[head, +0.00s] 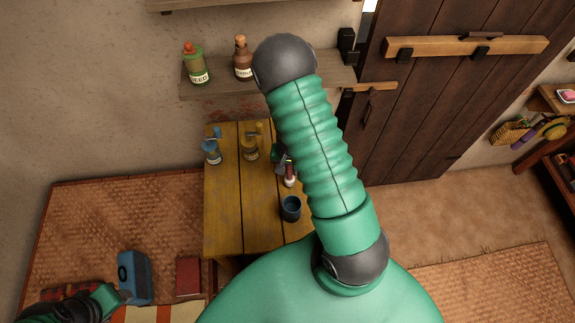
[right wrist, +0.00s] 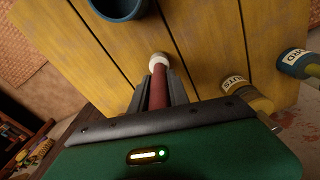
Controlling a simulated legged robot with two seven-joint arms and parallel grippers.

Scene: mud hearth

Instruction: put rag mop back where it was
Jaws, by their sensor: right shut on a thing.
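My right gripper (head: 283,165) is over the yellow plank table, partly hidden behind my green arm in the head view. In the right wrist view its dark fingers (right wrist: 158,88) are shut on a dark red, rod-like piece with a white end, which I take to be the rag mop (right wrist: 158,92). The rag mop also shows small in the head view (head: 289,178), with its white end toward the blue cup. I cannot tell whether it touches the table. My left gripper (head: 124,296) is low at the left, small and dark, close to a blue box.
The yellow table (head: 228,225) holds a blue cup (head: 291,208), a yellow jar (head: 251,150) and a blue jar (head: 212,152). A wall shelf (head: 215,88) above carries a green bottle (head: 196,66) and a brown bottle (head: 243,60). The blue box (head: 134,276) and a red book (head: 188,277) lie left.

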